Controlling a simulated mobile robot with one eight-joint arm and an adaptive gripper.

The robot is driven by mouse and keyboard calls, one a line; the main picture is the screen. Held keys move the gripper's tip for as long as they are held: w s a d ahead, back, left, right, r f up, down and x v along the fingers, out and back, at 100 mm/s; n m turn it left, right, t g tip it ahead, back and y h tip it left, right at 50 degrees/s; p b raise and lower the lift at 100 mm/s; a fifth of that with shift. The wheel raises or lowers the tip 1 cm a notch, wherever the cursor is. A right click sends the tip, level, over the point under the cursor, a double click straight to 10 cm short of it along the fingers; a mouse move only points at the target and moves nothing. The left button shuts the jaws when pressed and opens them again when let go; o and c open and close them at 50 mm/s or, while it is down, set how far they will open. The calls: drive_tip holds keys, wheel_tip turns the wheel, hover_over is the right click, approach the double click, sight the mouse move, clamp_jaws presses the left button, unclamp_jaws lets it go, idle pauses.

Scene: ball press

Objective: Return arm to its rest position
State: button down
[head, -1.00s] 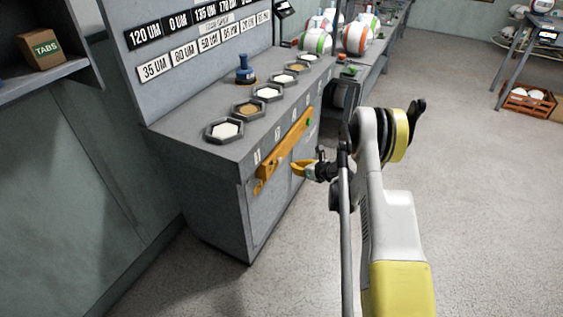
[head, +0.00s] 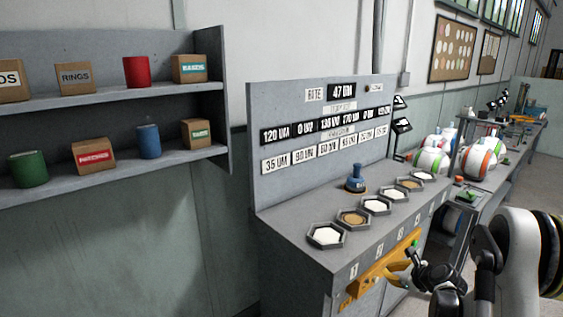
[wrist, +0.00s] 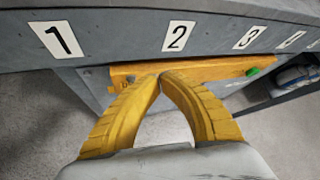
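My gripper (head: 398,281) is in front of the bench at the lower right of the head view. In the wrist view its two yellow fingers (wrist: 160,80) curve in and their tips meet, with nothing visible between them. Behind the tips is an orange bar (wrist: 205,69) on the bench front, with a green button (wrist: 252,71) near its right end. The bar (head: 374,277) also shows in the head view. I cannot tell how large the gap between tips and bar is. My arm comes in from the right edge.
The grey bench (head: 290,237) holds several hexagonal trays and a blue-handled tool (head: 355,180). Shelves (head: 100,100) with boxes and cans are on the left wall. Striped balls (head: 480,160) lie on a farther bench. In the wrist view, floor (wrist: 40,130) shows below the bench front.

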drive_tip(key=s+a+r+n+g, duration=0.1)
drive_tip(key=s+a+r+n, duration=0.6)
drive_tip(key=r, duration=0.3)
drive_tip(key=s+a+r+n+g, duration=0.1)
drive_tip(key=s+a+r+n, duration=0.6)
drive_tip(key=r, duration=0.2)
drive_tip(key=s+a+r+n+h, duration=0.1)
drive_tip(key=s+a+n, duration=0.1)
drive_tip(key=s+n, duration=0.4)
drive_tip(key=s+a+r+n+g+h, duration=0.1)
drive_tip(key=s+a+n, duration=0.2)
drive_tip(key=s+n, duration=0.4)
drive_tip(key=s, duration=0.9)
drive_tip(key=shift+s+h, duration=0.3)
drive_tip(key=shift+s, duration=0.1)
